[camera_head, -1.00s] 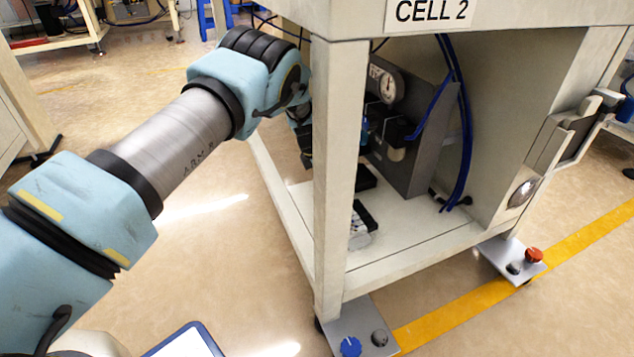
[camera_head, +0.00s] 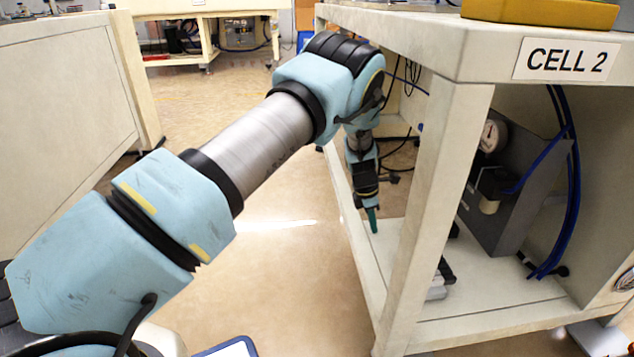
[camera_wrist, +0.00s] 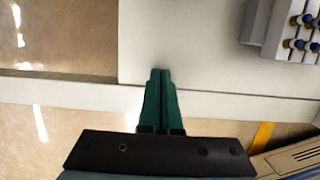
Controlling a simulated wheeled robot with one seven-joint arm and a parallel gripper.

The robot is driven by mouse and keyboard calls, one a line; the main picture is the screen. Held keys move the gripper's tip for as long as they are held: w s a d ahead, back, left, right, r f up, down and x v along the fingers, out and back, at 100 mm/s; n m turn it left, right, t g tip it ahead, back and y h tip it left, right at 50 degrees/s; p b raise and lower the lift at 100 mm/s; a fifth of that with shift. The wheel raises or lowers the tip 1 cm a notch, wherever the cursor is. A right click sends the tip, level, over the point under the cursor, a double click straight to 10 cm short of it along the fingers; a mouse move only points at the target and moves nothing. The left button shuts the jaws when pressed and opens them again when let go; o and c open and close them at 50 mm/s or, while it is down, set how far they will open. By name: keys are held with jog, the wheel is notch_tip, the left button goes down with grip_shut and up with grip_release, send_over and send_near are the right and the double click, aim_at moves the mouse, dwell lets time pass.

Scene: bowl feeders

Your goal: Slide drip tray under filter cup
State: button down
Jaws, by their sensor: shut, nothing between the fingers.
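My gripper (camera_head: 372,218) has green fingers, pointing down over the left edge of the cabinet's lower shelf (camera_head: 392,232). In the wrist view the gripper (camera_wrist: 160,75) has its fingers together and empty, above the pale shelf. A small dark flat item (camera_head: 453,231) shows beside the post, left of and below the cup. It may be the drip tray, but the post hides much of it and I cannot be sure.
The front post (camera_head: 435,200) stands between the head camera and part of the shelf. A grey block with blue and brass fittings (camera_wrist: 297,30) is at the wrist view's upper right. Blue hoses (camera_head: 572,190) hang right of the panel (camera_head: 515,215). The shelf near my fingers is bare.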

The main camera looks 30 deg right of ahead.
aim_at(360, 234)
jog(key=a+b, duration=0.1)
jog(key=w+a, duration=0.1)
jog(key=a+b, duration=0.1)
jog(key=a, duration=0.1)
jog(key=shift+w+a+f+b, duration=0.1)
jog(key=shift+w+f+b, duration=0.2)
jog(key=shift+b, duration=0.05)
jog(key=w+a+r+p, duration=0.2)
jog(key=a+r+p, duration=0.3)
jog(key=r, duration=0.3)
jog(key=w+a+r+m+p, duration=0.1)
jog(key=w+a+r+p, duration=0.1)
jog(key=a+r+p, duration=0.3)
jog(key=shift+p+v, duration=0.4)
jog(key=shift+v, duration=1.85)
